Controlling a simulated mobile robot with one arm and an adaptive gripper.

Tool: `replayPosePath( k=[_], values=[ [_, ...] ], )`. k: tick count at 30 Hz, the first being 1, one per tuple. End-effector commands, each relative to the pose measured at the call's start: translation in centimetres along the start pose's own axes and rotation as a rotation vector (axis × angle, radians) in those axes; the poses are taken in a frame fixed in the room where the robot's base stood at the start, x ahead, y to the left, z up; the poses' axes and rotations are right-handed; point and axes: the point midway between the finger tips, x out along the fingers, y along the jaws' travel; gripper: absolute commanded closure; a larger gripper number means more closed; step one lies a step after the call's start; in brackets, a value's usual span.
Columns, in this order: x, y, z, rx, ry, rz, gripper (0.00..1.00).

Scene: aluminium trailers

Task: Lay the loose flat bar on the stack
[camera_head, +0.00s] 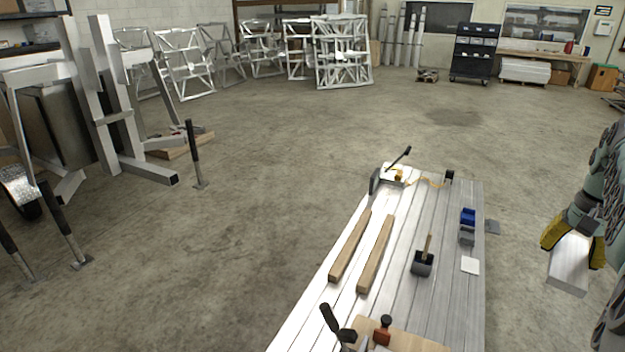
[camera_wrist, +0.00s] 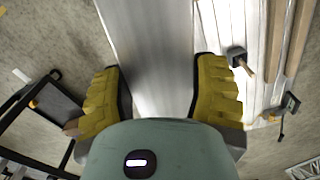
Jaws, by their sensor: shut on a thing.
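My gripper (camera_head: 573,243) is at the right edge of the head view, beside and apart from the table in that picture. Its two yellow-padded fingers are shut on the flat bar (camera_head: 569,272), a wide, pale, smooth metal piece. In the wrist view the flat bar (camera_wrist: 150,50) runs between the fingers (camera_wrist: 158,85) and out past the top edge, so its far end is hidden. I cannot make out a separate stack of flat bars in either view.
Metal frames (camera_head: 340,55) stand at the back.

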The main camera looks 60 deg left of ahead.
Motion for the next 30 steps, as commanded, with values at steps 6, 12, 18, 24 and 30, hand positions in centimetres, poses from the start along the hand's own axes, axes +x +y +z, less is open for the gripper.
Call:
replayPosePath(
  k=[6,12,18,24,30],
  values=[
    [0.2,-0.3,-0.3,-0.009,0.005,0.008,0.81],
    [0.7,-0.7,-0.3,-0.015,0.003,0.009,0.81],
    [1.0,-1.1,-0.2,-0.02,0.003,0.006,0.81],
    [1.6,-1.4,-0.3,-0.024,0.008,0.004,0.81],
    [2.2,-1.7,-0.3,-0.028,0.007,0.004,0.81]
  ],
)
